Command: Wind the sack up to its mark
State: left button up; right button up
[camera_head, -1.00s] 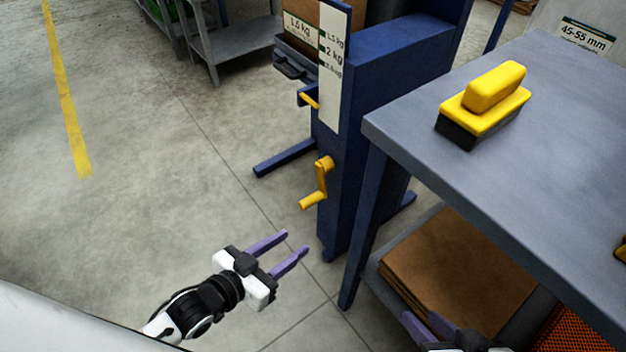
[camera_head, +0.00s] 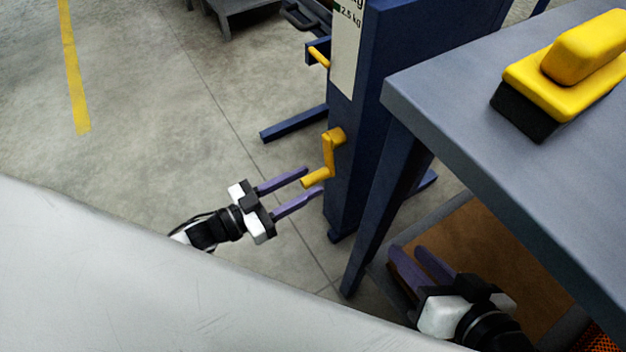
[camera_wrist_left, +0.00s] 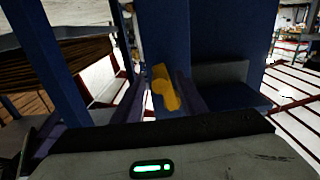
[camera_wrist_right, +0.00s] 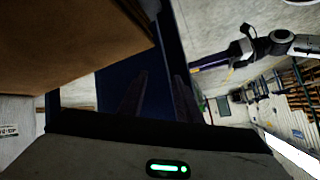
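The yellow crank (camera_head: 327,159) sits on the side of the blue sack stand (camera_head: 375,70). My left gripper (camera_head: 310,182) is open, its purple fingers pointing at the crank's handle, with the tips close to it. In the left wrist view the crank (camera_wrist_left: 164,88) shows between the open fingers; I cannot tell whether they touch it. The white scale strip (camera_head: 346,45) on the stand shows a 2.5 kg mark; its upper part is out of view. The sack itself is not visible. My right gripper (camera_head: 421,258) is open and empty beside the grey table, above its lower shelf.
The grey table (camera_head: 450,80) stands close right of the stand, with a yellow-handled brush (camera_head: 565,75) on top. A smaller yellow lever (camera_head: 319,57) sticks out higher on the stand. Floor to the left is clear.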

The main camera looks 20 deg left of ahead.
pick_arm(q)
jog(key=shift+x, duration=1.45)
pick_arm(e)
jog(key=shift+a+r, duration=0.2)
jog(key=shift+r, duration=0.15)
pick_arm(q)
grip_shut()
pick_arm(e)
jog(key=shift+d+r, duration=0.1)
